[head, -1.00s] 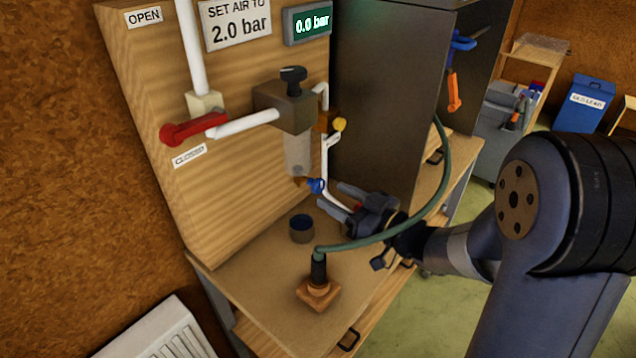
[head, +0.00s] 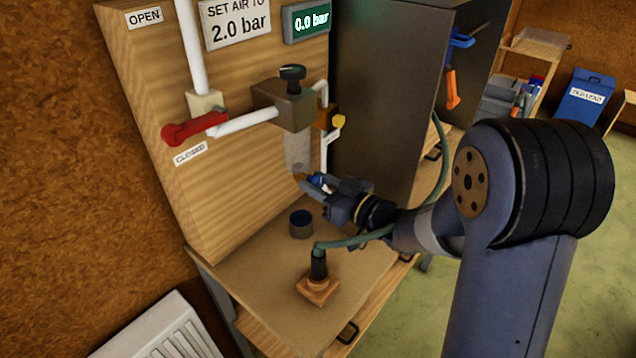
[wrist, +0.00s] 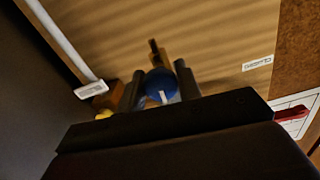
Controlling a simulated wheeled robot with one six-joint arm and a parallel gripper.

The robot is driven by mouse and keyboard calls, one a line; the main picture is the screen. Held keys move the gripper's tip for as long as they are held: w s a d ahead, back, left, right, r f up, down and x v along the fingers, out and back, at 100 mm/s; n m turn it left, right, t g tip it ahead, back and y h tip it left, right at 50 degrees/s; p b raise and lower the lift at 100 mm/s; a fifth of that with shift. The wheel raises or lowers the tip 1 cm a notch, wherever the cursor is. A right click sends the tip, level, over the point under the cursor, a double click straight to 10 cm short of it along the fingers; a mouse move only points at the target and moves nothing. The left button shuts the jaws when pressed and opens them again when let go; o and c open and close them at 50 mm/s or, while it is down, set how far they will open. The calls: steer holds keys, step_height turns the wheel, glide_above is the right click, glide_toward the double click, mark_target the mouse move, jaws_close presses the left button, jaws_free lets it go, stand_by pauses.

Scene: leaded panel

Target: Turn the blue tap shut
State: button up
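The blue tap (head: 317,180) sits at the bottom of the clear bowl (head: 298,150) under the grey regulator block. My gripper (head: 327,191) reaches it from the right, with its fingertips at the tap. In the wrist view the round blue tap (wrist: 161,86), with a pale mark on its face, lies between my two fingers (wrist: 159,88). The fingers stand apart, one on each side, and seem not to press on it. Exact contact is hard to tell. A brass-coloured stem shows behind the tap.
A red lever (head: 195,128) points at the CLOSED label on the wooden panel. A yellow knob (head: 339,121) sits above my gripper. A dark cup (head: 301,224) stands below on the bench. A green hose (head: 350,242) runs near my wrist. The gauge (head: 307,19) reads 0.0 bar.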

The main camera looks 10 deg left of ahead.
steer(key=c, duration=0.4)
steer(key=shift+r+m+p, duration=0.1)
steer(key=shift+m+p, duration=0.4)
steer(key=shift+m, duration=1)
steer(key=o, duration=0.9)
steer(key=shift+d, duration=0.1)
steer(key=b+v, duration=0.1)
steer(key=v, duration=0.9)
steer(key=shift+s+d+b, duration=0.2)
steer(key=shift+s+b, duration=0.05)
steer(key=shift+b, duration=0.15)
steer(key=shift+o, duration=0.3)
